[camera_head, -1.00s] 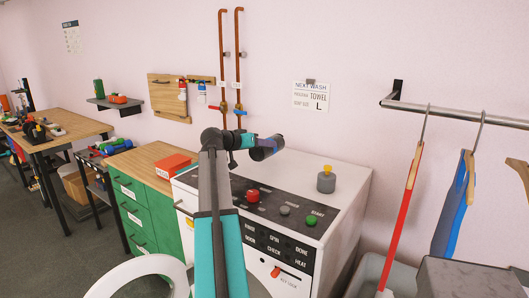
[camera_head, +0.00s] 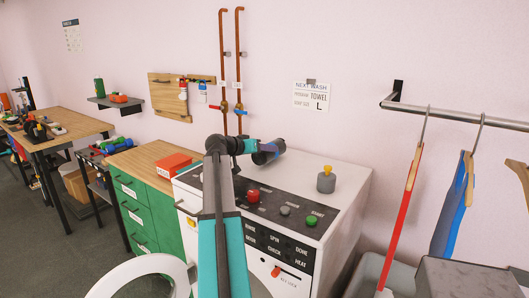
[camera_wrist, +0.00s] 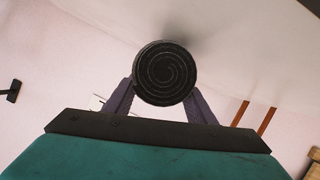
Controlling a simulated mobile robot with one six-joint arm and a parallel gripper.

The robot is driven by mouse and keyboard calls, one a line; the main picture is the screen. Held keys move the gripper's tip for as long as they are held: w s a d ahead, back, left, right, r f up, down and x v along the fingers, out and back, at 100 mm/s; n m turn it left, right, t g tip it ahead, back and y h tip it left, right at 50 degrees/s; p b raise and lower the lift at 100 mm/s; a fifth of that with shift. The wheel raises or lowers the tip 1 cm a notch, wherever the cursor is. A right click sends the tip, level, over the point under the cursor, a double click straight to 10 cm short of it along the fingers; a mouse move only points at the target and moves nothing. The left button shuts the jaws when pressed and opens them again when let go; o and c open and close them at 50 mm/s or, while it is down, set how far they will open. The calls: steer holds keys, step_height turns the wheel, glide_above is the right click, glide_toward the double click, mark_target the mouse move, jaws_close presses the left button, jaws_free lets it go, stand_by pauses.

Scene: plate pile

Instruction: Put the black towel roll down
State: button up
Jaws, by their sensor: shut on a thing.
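The black towel roll (camera_wrist: 165,73) shows end-on in the wrist view, with a spiral on its round face. My gripper (camera_wrist: 160,95) is shut on it, one finger on each side. In the head view my gripper (camera_head: 271,151) is over the back of the white washing machine (camera_head: 335,182), and the dark roll (camera_head: 262,157) is partly hidden by it. In the wrist view a soft shadow lies by the roll on the white surface. I cannot tell if the roll touches the machine top.
A grey bottle with a yellow cap (camera_head: 326,180) stands right of the roll on the machine. A red button (camera_head: 253,195) and a green button (camera_head: 311,221) sit on the front panel. An orange box (camera_head: 174,165) is on the wooden counter at left. Copper pipes (camera_head: 223,60) run up the wall behind.

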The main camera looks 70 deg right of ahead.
steer(key=shift+f, duration=0.5)
steer(key=o, duration=1.2)
steer(key=b+v, duration=0.1)
steer(key=v, duration=0.9)
steer(key=shift+w+a+b, duration=0.15)
steer(key=shift+a+b, duration=0.15)
steer(key=shift+w+a+r, duration=0.25)
steer(key=shift+a+r, duration=0.1)
steer(key=shift+a, duration=0.25)
steer(key=shift+r, duration=0.1)
